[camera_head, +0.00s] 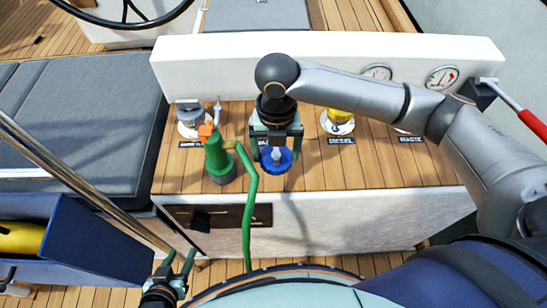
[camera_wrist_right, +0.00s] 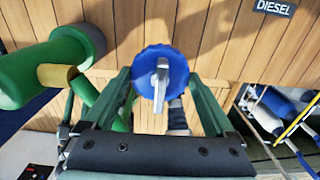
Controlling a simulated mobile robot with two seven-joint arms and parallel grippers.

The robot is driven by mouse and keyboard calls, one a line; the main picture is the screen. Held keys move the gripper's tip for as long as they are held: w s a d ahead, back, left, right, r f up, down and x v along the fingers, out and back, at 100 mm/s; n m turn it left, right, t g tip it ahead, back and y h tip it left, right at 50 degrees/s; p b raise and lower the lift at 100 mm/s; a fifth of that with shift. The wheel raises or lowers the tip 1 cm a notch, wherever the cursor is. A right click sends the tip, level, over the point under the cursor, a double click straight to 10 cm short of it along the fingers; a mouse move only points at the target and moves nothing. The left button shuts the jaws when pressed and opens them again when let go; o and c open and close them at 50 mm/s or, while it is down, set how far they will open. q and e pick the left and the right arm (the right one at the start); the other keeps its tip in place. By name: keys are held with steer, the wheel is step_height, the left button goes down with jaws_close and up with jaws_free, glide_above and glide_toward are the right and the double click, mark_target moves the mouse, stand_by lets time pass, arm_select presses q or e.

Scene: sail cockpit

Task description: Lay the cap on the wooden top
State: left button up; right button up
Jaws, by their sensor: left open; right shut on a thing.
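A blue round cap (camera_head: 277,160) with a grey raised handle is between the fingers of my right gripper (camera_head: 276,143). The gripper points down over the wooden top (camera_head: 300,178). In the right wrist view, the blue cap (camera_wrist_right: 158,62) has wood slats behind it; whether it touches the wood or hangs just above, I cannot tell. My left gripper (camera_head: 180,262) is open and empty, low at the front, below the wooden top's front edge and away from the cap.
A green nozzle (camera_head: 216,158) with a green hose stands on the wooden top, just left of the cap. A grey-capped fitting (camera_head: 190,113) and a yellow fitting (camera_head: 340,117) stand at the back. A white wall (camera_head: 215,65) with gauges rises behind. Bare wood lies right of the cap.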

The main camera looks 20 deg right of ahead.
mark_target(273, 151)
steer(key=w+f, duration=0.2)
steer(key=shift+w+f, duration=0.1)
steer(key=shift+f, duration=0.2)
steer(key=shift+f+b, duration=0.35)
steer(key=shift+f, duration=1.2)
steer(key=shift+f, duration=0.15)
steer(key=o, duration=1.2)
steer(key=shift+o, duration=0.2)
steer(key=shift+d, duration=0.1)
step_height(273, 151, up, 12)
steer(key=shift+r+p, duration=0.15)
steer(key=shift+p, duration=0.65)
